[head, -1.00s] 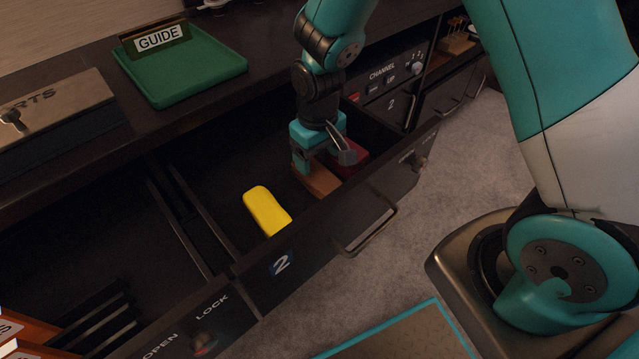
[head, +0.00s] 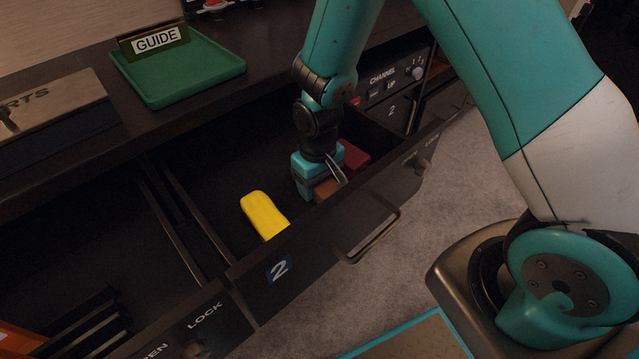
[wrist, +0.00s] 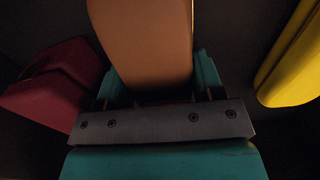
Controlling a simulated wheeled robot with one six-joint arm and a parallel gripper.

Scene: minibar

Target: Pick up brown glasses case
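The brown glasses case (head: 326,188) lies in the open drawer marked 2, partly hidden by my gripper in the head view. In the wrist view the brown case (wrist: 145,40) runs from the top edge down between my two teal fingers. My gripper (head: 318,190) is down inside the drawer at the case. In the wrist view my gripper (wrist: 155,85) has its fingers apart, one on each side of the case's near end. I cannot tell whether they touch it.
A yellow case (head: 264,214) lies left of my gripper in the drawer; a dark red case (head: 354,157) lies to the right. The drawer front (head: 330,235) and a divider (head: 200,215) bound the space. A green tray (head: 180,75) with a GUIDE sign stands on the counter.

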